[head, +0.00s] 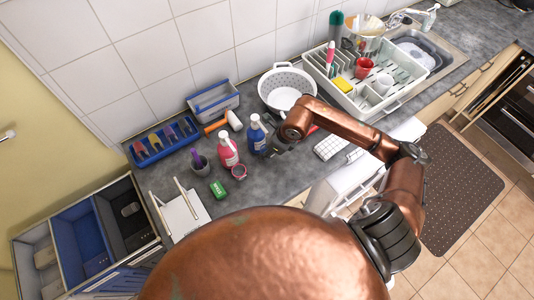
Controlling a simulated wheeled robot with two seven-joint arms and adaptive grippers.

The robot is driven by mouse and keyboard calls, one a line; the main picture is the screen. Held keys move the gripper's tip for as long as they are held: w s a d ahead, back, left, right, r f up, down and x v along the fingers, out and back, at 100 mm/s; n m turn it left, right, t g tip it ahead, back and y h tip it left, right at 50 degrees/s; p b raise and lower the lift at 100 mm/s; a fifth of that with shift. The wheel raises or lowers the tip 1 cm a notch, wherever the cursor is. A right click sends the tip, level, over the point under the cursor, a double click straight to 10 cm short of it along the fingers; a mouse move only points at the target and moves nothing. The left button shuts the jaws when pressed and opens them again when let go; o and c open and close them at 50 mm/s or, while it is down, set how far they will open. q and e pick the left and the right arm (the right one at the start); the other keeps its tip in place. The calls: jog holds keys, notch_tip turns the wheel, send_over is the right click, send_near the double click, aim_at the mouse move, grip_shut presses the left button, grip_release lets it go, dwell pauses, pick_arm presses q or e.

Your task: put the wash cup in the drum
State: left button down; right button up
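A small pink cup-like thing (238,172) stands on the grey counter beside a pink bottle (228,152); I cannot tell whether it is the wash cup. A red cup (363,68) and a white cup (383,84) sit in the dish rack. My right gripper (276,147) is at the end of the copper arm, over the counter just right of a blue spray bottle (256,136). It is small and partly hidden, so its fingers and any hold are unclear. My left gripper is out of view. A white appliance (346,186) is under the counter edge; no drum opening shows.
A white colander (286,88) and the dish rack (399,101) stand behind my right arm. Open bins (75,237) stand lower left.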

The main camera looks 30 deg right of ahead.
notch_tip(320, 180, down, 2)
jog(key=shift+f+p, duration=0.15)
jog(key=shift+p, duration=0.2)
jog(key=shift+f+b, duration=0.35)
jog(key=shift+f, duration=0.1)
jog(key=o, duration=0.8)
jog(key=shift+r, duration=0.1)
jog(key=shift+r+p, duration=0.1)
jog(key=shift+p, duration=0.35)
jog(key=b+v, duration=0.1)
jog(key=v, duration=0.6)
jog(key=shift+s+r+b, duration=0.25)
jog(key=shift+r+b, duration=0.05)
